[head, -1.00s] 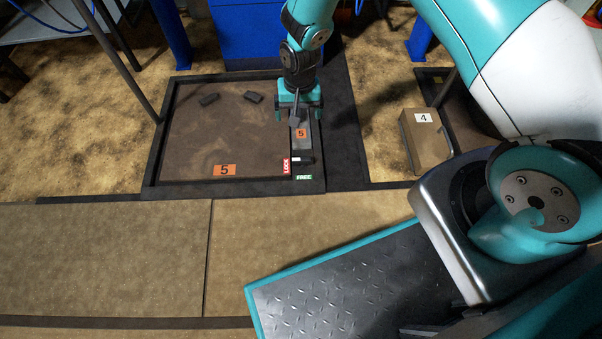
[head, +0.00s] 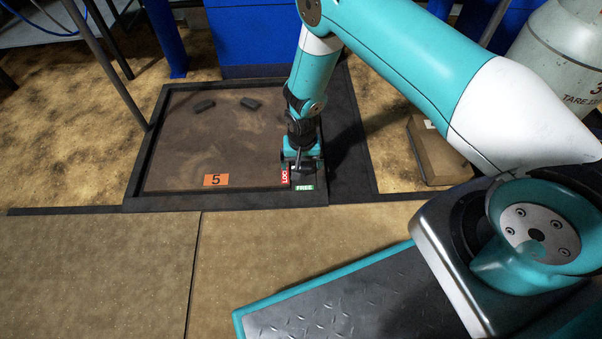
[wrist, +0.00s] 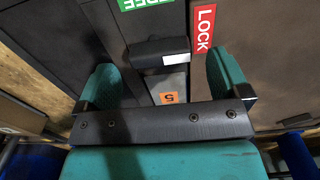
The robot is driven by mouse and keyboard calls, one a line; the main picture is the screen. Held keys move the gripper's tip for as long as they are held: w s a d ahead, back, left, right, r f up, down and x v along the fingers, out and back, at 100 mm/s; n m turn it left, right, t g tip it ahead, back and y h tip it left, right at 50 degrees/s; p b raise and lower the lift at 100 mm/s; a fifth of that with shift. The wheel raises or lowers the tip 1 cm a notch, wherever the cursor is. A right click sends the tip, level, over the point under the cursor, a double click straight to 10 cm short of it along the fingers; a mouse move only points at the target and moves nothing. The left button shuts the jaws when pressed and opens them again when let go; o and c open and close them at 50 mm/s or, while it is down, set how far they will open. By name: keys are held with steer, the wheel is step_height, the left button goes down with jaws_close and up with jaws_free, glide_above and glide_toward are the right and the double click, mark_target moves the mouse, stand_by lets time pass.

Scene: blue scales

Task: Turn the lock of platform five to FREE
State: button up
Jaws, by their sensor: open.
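The lock of platform five shows in the wrist view as a dark handle (wrist: 150,53) with a white mark at its right end, on the side of the red LOCK label (wrist: 203,27). The green FREE label (wrist: 145,4) is at the top edge. In the head view the LOCK label (head: 285,175) and FREE label (head: 304,188) lie at the front right corner of platform five (head: 225,140); my gripper mostly hides the handle there. My gripper (wrist: 163,65) is open, its fingers on either side of the handle in the picture. I see gaps beside it; its height is unclear.
An orange tag with 5 (head: 216,180) marks the platform's front. A brown box (head: 435,155) stands to the right, and a grey tank (head: 560,60) is at the upper right.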

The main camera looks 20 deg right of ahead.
steer(key=shift+f+b, duration=0.5)
steer(key=shift+f, duration=0.85)
steer(key=c, duration=0.9)
